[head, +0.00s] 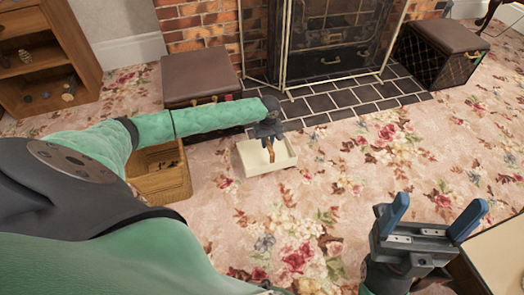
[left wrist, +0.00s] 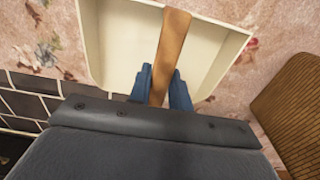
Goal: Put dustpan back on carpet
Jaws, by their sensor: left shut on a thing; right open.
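The dustpan is a cream, shallow pan (head: 282,161) with a brown handle (head: 270,150). It is at or just above the floral carpet (head: 310,215), near the hearth; I cannot tell whether it touches. My left gripper (head: 268,138) reaches down to it from the left and is shut on the brown handle. In the left wrist view the blue fingertips (left wrist: 160,85) pinch the handle (left wrist: 172,50), with the cream pan (left wrist: 110,45) below and behind it. My right gripper (head: 431,220) is open and empty at the lower right, above the carpet.
A dark brick hearth (head: 345,98) with a fireplace screen (head: 325,45) lies behind. A brown-topped box (head: 200,75) and a wooden basket (head: 160,180) stand to the left. Another dark box (head: 440,55) is at the back right. The middle carpet is clear.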

